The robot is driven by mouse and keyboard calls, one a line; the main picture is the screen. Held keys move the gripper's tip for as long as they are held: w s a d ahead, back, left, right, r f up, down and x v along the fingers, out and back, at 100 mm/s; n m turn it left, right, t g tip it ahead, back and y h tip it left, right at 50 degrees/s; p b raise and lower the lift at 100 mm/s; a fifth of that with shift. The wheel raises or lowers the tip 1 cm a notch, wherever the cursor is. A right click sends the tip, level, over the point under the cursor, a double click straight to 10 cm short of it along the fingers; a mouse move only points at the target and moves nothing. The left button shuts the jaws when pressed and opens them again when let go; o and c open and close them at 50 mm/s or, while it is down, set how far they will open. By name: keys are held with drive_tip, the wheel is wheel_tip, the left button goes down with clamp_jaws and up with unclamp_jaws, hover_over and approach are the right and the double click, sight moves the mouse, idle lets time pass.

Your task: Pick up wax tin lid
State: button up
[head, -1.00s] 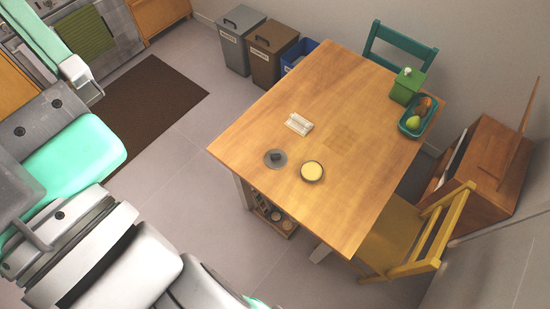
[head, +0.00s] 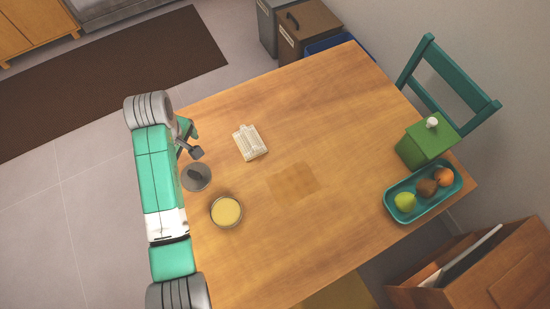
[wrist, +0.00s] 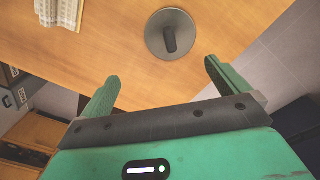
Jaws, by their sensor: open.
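The wax tin lid (head: 197,177) is a round grey disc with a dark raised handle, lying flat near the table's left edge. It also shows in the wrist view (wrist: 171,34), ahead of the fingertips and apart from them. The round tin with pale yellow wax (head: 227,211) stands just below and right of the lid in the head view. My gripper (head: 190,142) is at the table's left edge, just above the lid in that picture. In the wrist view its two green fingers (wrist: 160,75) are spread wide with nothing between them.
A cream ribbed object (head: 250,142) lies right of my gripper on the wooden table (head: 330,130). A teal tray (head: 392,211) with fruit and a green dispenser (head: 425,145) stand at the far right. A teal chair (head: 450,85) is behind. The table's middle is clear.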

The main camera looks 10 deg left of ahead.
sight(191, 172)
drive_tip(key=f, duration=0.1)
drive_tip(key=s+f, duration=0.1)
drive_tip(key=f, duration=0.1)
drive_tip(key=shift+s+a+g, duration=0.1)
drive_tip(key=shift+a+g, duration=0.1)
drive_tip(key=shift+g, duration=0.1)
drive_tip(key=f, duration=0.3)
drive_tip(key=f+b, duration=0.1)
drive_tip(key=f, duration=0.1)
drive_tip(key=shift+s+d+f, duration=0.2)
drive_tip(key=shift+s+d, duration=0.05)
drive_tip(key=shift+s, duration=0.15)
drive_tip(key=shift+w+f, duration=0.1)
drive_tip(key=shift+f, duration=0.2)
drive_tip(key=shift+c, duration=0.4)
drive_tip(key=c, duration=0.8)
